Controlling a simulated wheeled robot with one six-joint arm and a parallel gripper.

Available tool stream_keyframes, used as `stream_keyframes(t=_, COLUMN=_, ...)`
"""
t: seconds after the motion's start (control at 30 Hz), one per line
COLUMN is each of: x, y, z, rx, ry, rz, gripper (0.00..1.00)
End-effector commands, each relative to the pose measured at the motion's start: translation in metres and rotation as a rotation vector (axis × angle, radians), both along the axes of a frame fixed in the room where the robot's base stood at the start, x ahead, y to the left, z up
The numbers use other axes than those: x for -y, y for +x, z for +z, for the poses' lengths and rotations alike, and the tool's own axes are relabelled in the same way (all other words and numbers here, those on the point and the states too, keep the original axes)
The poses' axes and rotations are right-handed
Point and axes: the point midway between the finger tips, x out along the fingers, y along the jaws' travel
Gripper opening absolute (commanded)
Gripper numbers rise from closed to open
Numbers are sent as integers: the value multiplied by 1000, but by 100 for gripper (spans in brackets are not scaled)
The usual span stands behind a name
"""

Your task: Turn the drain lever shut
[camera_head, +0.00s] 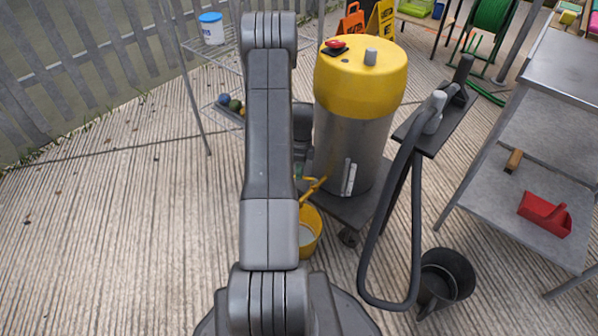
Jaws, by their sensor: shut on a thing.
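The drain lever (315,186) is a small yellow bar low on the left side of the steel-and-yellow vacuum drum (352,135). It shows just right of my arm, above a yellow bucket (309,232). My arm rises through the middle of the view and folds over at the top. The dark wrist of my gripper (302,152) shows in part between my arm and the drum, close to the lever. My gripper is shut on the lever; its fingertips and their contact are mostly hidden behind my arm.
A black hose (371,245) loops down right of the drum towards a black bucket (447,276). A steel shelf table (545,195) with a red scoop (545,213) stands on the right. A wire rack (207,50) stands at the back left. The decking on the left is clear.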

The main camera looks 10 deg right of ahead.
Motion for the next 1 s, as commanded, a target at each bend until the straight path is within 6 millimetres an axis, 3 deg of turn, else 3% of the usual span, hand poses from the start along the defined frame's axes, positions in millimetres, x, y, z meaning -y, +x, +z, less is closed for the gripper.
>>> stream_keyframes(t=0.33, x=5, y=7, z=1, rx=0, ry=-2, rz=-134, gripper=0)
stream_keyframes(t=0.87, x=6, y=7, z=1, rx=0, ry=-2, rz=-156, gripper=0)
stream_keyframes(t=0.9, x=6, y=7, z=0, rx=0, ry=-2, rz=-156, gripper=16)
stream_keyframes(t=1.0, x=6, y=7, z=0, rx=0, ry=-2, rz=-156, gripper=33)
